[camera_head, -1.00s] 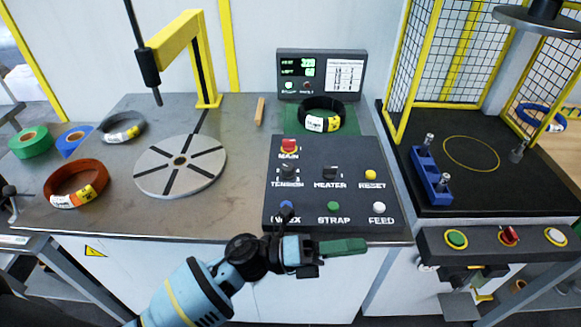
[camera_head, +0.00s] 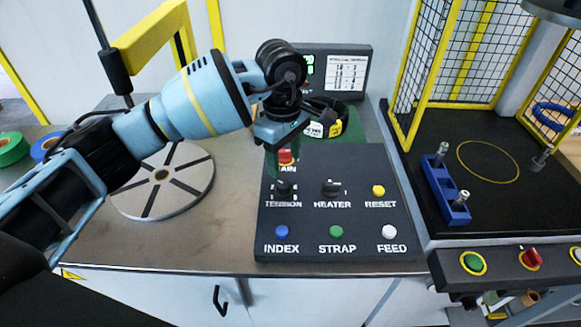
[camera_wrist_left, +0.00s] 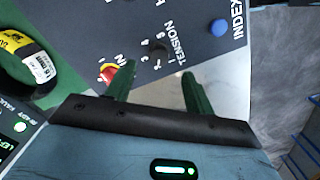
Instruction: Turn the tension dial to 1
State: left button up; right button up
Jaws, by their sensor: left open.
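The tension dial (camera_head: 284,188) is a black knob on the dark control panel (camera_head: 330,250), above the label TENSION. In the left wrist view the dial (camera_wrist_left: 157,47) shows just beyond the fingertips, roughly in line with the space between them. My left gripper (camera_head: 275,160) points down over the upper left of the panel, above the dial, with green fingers. The left wrist view shows the gripper (camera_wrist_left: 159,73) open, with nothing between its fingers. My right gripper is not in view.
The red MAIN switch (camera_head: 286,157) is close behind the fingers, partly hidden. The HEATER knob (camera_head: 332,187) and the yellow RESET button (camera_head: 378,190) are to the right. The blue INDEX button (camera_head: 282,231) is in front. A labelled black coil (camera_head: 335,128) lies behind the panel.

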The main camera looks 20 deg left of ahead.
aim_at(284, 183)
pick_arm(q)
jog(key=shift+w+a+r, duration=0.2)
jog(key=shift+a+r, duration=0.05)
jog(key=shift+a, duration=0.1)
jog(key=shift+s+f, duration=0.2)
notch_tip(284, 183, down, 6)
jog(key=shift+r, duration=0.1)
jog(key=shift+d+f, duration=0.1)
jog(key=shift+f, duration=0.65)
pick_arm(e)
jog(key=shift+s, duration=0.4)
pick_arm(q)
jog(key=shift+c, duration=0.2)
jog(key=c, duration=0.9)
